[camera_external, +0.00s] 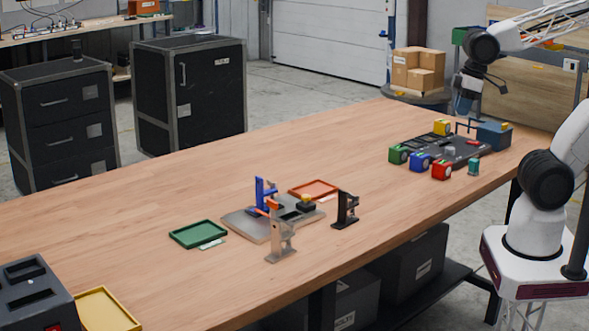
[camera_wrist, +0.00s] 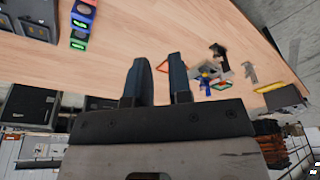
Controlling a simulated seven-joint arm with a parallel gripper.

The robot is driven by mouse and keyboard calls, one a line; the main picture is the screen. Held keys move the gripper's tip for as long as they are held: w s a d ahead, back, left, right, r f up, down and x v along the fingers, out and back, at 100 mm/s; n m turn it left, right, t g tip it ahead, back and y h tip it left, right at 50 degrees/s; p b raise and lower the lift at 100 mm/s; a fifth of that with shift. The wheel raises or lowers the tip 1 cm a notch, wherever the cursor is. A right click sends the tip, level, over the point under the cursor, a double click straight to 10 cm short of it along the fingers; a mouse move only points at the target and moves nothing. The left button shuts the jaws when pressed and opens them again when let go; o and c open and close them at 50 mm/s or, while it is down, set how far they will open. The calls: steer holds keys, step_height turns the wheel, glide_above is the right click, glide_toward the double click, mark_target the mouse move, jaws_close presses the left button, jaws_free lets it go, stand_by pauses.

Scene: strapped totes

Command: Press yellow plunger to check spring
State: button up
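A small black block with a yellow top (camera_external: 306,202), which may be the yellow plunger, sits on the right side of a grey fixture plate (camera_external: 245,227) in mid-table. A blue upright clamp (camera_external: 265,193) stands at the plate's back. The fixture group is small and tilted in the wrist view, where I cannot pick out the yellow top.
Beige (camera_external: 280,243) and black (camera_external: 345,209) clamps stand in front and right of the plate. A green tray (camera_external: 198,234) and red tray (camera_external: 314,188) flank it. Coloured blocks, including a yellow one (camera_external: 441,127), surround a dark board at right. The left tabletop is mostly clear.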

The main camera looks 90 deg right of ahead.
jaws_close()
stand_by(1.4)
